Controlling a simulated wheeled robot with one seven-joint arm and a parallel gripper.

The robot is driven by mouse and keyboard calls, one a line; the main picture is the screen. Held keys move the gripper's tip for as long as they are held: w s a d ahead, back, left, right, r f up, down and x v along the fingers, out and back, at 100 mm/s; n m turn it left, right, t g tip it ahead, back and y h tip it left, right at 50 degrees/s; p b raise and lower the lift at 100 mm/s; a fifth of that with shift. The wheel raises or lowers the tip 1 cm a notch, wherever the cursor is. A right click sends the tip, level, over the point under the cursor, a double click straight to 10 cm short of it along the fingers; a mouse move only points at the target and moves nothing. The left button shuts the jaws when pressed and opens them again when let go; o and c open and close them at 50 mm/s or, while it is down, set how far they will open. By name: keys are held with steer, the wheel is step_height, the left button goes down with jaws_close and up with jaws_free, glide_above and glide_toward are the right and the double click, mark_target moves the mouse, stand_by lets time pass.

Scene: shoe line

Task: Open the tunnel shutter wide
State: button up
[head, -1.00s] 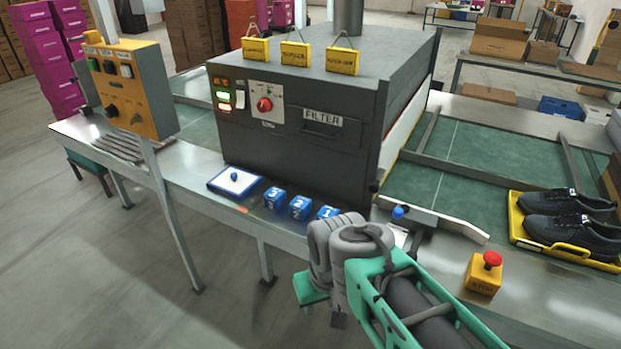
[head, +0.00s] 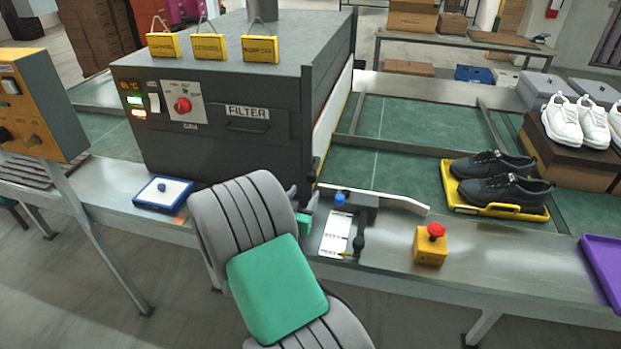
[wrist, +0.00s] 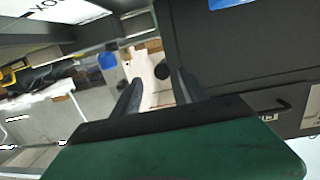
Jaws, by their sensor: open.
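The dark grey tunnel (head: 215,140) stands over the green conveyor. A pale panel with a yellow edge (head: 332,110) shows at its right end, seems to be the shutter; I cannot tell how far open it is. A small dark round knob (wrist: 161,71) shows beyond and between my fingertips in the wrist view, beside the tunnel's dark wall. My gripper (head: 303,189) is at the tunnel's lower right front corner, mostly behind my grey and green arm. In the wrist view my gripper (wrist: 159,78) is open, its two dark fingers apart, with nothing visibly held.
A blue-knobbed lever (head: 340,199) and guide rail (head: 400,201) lie just right of my gripper. A yellow stop button box (head: 431,246), a yellow tray (head: 490,210) with black shoes and a purple tray (head: 604,262) are further right. A blue-edged pad (head: 162,195) lies left.

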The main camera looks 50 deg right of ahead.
mark_target(310, 179)
steer(key=shift+n+t+h, duration=0.3)
steer(key=shift+n+t, duration=0.2)
steer(key=shift+t, duration=0.3)
steer(key=p+x, duration=0.2)
steer(key=x, duration=0.6)
steer(key=shift+s+d+r, duration=0.15)
steer(key=shift+d, duration=0.1)
jaws_close()
